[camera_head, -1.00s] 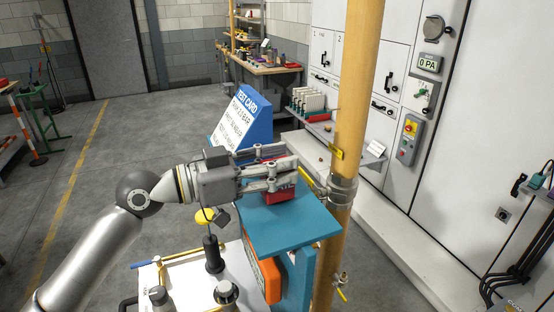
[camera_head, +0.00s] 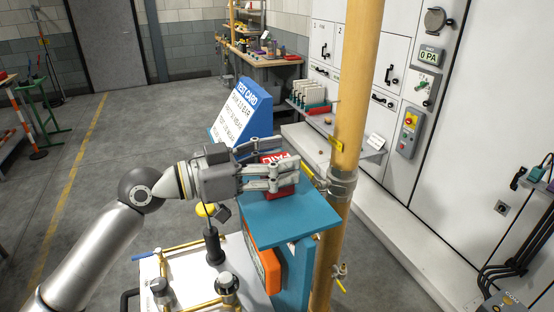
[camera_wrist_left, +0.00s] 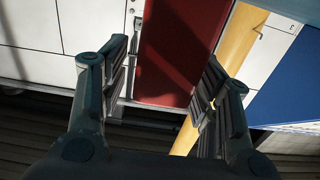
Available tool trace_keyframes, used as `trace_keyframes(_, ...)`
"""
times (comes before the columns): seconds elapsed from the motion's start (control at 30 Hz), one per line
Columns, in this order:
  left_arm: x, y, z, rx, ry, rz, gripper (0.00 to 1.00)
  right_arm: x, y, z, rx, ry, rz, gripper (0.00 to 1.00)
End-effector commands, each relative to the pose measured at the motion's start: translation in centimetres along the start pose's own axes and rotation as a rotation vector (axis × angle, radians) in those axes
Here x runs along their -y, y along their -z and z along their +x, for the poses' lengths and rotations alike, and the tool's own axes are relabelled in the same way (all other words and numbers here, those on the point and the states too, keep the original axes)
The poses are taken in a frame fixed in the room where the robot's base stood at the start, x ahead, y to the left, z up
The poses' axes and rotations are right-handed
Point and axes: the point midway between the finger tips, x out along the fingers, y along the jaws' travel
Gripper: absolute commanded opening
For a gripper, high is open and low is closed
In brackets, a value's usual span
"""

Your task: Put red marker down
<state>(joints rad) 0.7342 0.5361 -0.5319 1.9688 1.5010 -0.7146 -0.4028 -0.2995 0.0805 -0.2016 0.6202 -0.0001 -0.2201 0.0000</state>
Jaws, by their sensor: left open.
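The red marker (camera_head: 281,159) is a red block with white lettering, at the blue shelf (camera_head: 300,217) of the stand. My left gripper (camera_head: 284,167) reaches in from the left, its fingers open around the marker. The near finger hides the marker's middle. In the left wrist view the red marker (camera_wrist_left: 180,50) shows between the two spread fingers, with gaps at its sides. I cannot tell whether either finger still touches it. My right gripper is not in view.
A blue test card sign (camera_head: 243,112) stands just behind the gripper. A yellow post (camera_head: 353,110) rises close to the right of the shelf. A white panel with brass pipes and a black handle (camera_head: 212,245) lies below my arm.

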Motion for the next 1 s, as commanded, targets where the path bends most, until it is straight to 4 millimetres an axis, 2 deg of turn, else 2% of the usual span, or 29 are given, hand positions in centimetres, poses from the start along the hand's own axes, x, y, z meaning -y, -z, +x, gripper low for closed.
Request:
trace_keyframes(0.07,0.0,0.2,-0.1,0.0,0.001,0.0,0.56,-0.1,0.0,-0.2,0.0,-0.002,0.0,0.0)
trace_keyframes(0.17,0.1,-0.3,-1.6,0.001,0.003,0.001,0.56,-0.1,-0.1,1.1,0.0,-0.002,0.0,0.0)
trace_keyframes(0.4,0.1,-0.6,-6.6,0.002,0.004,0.002,0.56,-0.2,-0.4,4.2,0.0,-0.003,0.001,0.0)
trace_keyframes(0.6,0.1,-0.3,-10.2,0.0,0.003,0.002,0.56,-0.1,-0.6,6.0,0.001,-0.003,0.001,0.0)
trace_keyframes(0.8,0.0,0.0,-11.8,0.0,0.0,0.0,0.56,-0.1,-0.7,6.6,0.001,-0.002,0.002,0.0)
trace_keyframes(1.0,0.0,0.2,-12.1,0.0,0.0,0.0,0.56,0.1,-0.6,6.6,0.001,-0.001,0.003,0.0)
